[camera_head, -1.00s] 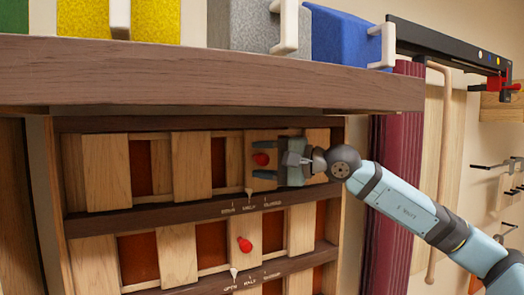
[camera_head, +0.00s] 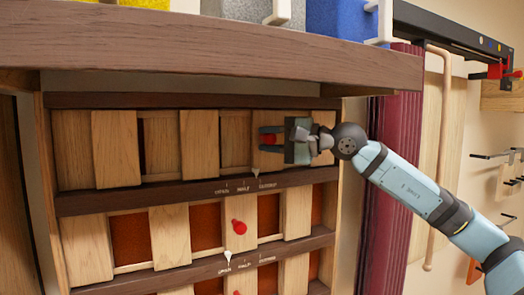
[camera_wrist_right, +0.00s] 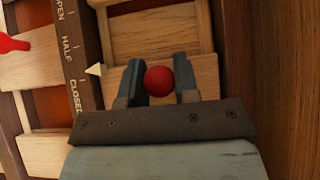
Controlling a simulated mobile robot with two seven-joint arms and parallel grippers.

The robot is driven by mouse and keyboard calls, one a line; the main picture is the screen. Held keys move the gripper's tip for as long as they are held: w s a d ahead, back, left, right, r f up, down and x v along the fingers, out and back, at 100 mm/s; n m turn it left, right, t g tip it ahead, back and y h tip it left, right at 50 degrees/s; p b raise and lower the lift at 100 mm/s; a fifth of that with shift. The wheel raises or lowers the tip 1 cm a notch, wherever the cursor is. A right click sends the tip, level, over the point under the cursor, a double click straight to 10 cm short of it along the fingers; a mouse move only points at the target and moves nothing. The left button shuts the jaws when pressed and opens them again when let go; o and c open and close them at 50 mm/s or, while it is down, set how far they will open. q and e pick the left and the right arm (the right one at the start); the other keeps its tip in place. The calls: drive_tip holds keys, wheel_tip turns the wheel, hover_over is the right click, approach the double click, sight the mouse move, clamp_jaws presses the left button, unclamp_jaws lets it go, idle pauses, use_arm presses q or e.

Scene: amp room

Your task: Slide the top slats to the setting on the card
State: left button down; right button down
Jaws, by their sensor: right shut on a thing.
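The top row of wooden slats (camera_head: 200,143) sits in a dark frame under the shelf, with narrow dark gaps. Its red knob (camera_head: 267,138) is between the fingers of my right gripper (camera_head: 272,141), which is shut on it. The knob also shows in the right wrist view (camera_wrist_right: 158,81). The top row's white pointer (camera_head: 256,170) stands over the scale (camera_head: 245,187) marked OPEN, HALF, CLOSED. In the right wrist view the pointer (camera_wrist_right: 96,69) lies between HALF and CLOSED. No setting card is visible. My left gripper is out of view.
A second slat row below has a red knob (camera_head: 239,227) and a pointer (camera_head: 227,257) near OPEN; part of a third row shows. The thick shelf (camera_head: 210,50) overhangs the slats. A dark red curtain (camera_head: 390,170) hangs to the right, behind my right arm.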

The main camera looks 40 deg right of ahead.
drive_tip(key=shift+s+d+f, duration=0.1)
drive_tip(key=shift+s+d, duration=0.1)
drive_tip(key=shift+d, duration=0.45)
drive_tip(key=shift+r, duration=0.2)
drive_tip(key=c, duration=0.9)
unclamp_jaws()
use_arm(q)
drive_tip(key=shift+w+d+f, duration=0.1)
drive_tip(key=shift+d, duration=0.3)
use_arm(e)
drive_tip(key=shift+o, duration=0.2)
drive_tip(key=shift+d+f, duration=0.1)
drive_tip(key=shift+d, duration=0.05)
